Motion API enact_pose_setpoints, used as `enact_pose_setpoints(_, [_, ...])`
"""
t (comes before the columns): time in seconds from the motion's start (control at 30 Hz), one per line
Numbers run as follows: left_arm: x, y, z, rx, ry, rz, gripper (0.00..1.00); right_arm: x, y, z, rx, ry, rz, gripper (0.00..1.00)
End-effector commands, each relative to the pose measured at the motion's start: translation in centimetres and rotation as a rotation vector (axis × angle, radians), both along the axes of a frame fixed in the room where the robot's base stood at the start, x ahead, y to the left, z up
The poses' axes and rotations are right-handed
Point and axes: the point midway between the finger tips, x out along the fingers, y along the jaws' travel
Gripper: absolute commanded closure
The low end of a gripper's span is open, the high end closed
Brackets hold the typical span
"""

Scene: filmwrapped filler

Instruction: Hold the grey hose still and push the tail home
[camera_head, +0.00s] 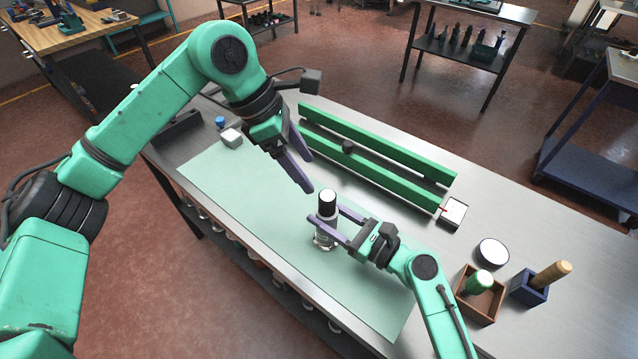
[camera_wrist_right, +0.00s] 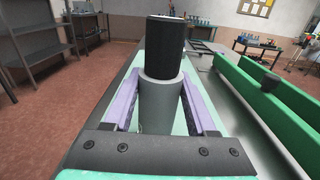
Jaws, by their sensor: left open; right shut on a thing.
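The grey hose (camera_wrist_right: 160,105) stands upright between the fingers of my right gripper (camera_head: 327,216). In the head view the hose's lower part (camera_head: 325,238) stands on the pale green mat (camera_head: 225,177). A black cylindrical piece (camera_head: 327,203) with a pale top sits upright on the hose. It also shows in the right wrist view (camera_wrist_right: 165,47), about in line with the hose. I cannot tell how far it goes in. My right gripper is shut on the hose, with a purple finger on each side. My left gripper (camera_head: 311,174) is open and empty, above and left of the black piece.
Two green rails (camera_head: 375,130) with a dark knob (camera_head: 348,147) lie behind the mat. A white-topped box (camera_head: 453,212), a round white-topped thing (camera_head: 491,252), a brown box (camera_head: 486,305) and a blue box (camera_head: 528,288) stand at the right. A small pale block (camera_head: 231,137) is at the left.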

Motion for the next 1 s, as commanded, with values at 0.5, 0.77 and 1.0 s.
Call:
enact_pose_setpoints(0.5, [-0.1,0.6,1.3,-0.001,0.001,0.0,0.22,0.0,0.0,0.0,0.0,0.001,0.001,0.08])
enact_pose_setpoints(0.77, [-0.1,0.5,1.2,-0.001,0.0,-0.001,0.22,-0.1,-0.2,-0.1,-0.001,0.001,0.0,0.08])
enact_pose_setpoints(1.0, [-0.1,0.5,1.2,-0.001,0.0,-0.001,0.22,-2.9,-4.1,-0.2,-0.005,0.006,-0.002,0.08])
